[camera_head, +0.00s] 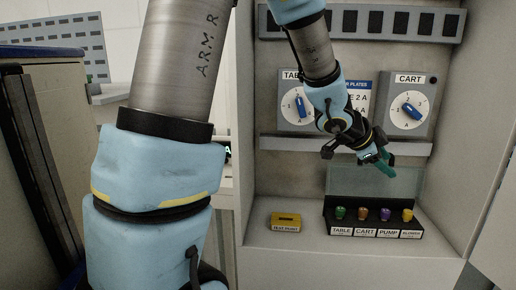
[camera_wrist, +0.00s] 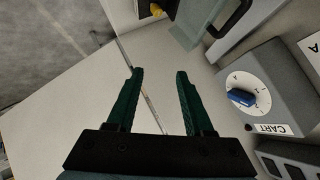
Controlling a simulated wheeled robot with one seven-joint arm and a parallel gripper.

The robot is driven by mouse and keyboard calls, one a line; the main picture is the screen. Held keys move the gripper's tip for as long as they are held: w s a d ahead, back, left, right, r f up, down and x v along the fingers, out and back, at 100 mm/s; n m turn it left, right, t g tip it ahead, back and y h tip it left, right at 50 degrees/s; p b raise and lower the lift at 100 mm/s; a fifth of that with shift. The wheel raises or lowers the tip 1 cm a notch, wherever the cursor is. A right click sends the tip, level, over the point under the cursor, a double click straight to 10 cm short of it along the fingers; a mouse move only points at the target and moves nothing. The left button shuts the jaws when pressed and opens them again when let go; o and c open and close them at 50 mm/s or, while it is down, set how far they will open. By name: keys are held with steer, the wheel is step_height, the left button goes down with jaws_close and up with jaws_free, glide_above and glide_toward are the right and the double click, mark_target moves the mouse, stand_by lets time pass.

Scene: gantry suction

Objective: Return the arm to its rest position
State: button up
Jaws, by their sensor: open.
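My gripper (camera_head: 380,162) is in front of the cabinet's back panel, just below and left of the CART dial box in the head view. In the wrist view, the two green fingers of my gripper (camera_wrist: 160,88) are spread apart with nothing between them. My arm is bent and reaches into the cabinet; a large arm link fills the left middle of the head view. The CART dial box (camera_head: 425,123) has a blue knob, and it also shows at the right of the wrist view (camera_wrist: 288,75).
The TABLE dial box (camera_head: 290,118) sits to the left. Below, a black key rack (camera_head: 372,247) holds several coloured knobs under a raised clear lid (camera_head: 400,184). A yellow block (camera_head: 286,221) lies on the shelf. Cabinet side walls flank the arm.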

steer(key=w+a+f+n+t+y+b, duration=0.1)
steer(key=w+a+f+n+y, duration=0.15)
steer(key=a, duration=0.45)
steer(key=w+a+f+n+t+y+b, duration=0.1)
steer(key=w+a+f+n+y, duration=0.2)
steer(key=a, duration=0.4)
steer(key=w+a+f+n+y+b, duration=0.1)
steer(key=a+f+n, duration=0.1)
steer(key=a+n, duration=0.4)
steer(key=s+a+f+n+g+y, duration=0.1)
steer(key=s+a+f+n, duration=0.1)
steer(key=s+a+n, duration=0.1)
steer(key=s+a+f+n+g+y+b, duration=0.1)
steer(key=s+a+f+n+g, duration=0.1)
steer(key=s+a, duration=0.3)
steer(key=s+a+f+n+g+y+b, duration=0.1)
steer(key=s+a+f+n, duration=0.2)
steer(key=a, duration=0.6)
steer(key=shift+s+a+f+n+g, duration=0.3)
steer(key=shift+s+n, duration=0.15)
steer(key=shift+s, duration=0.1)
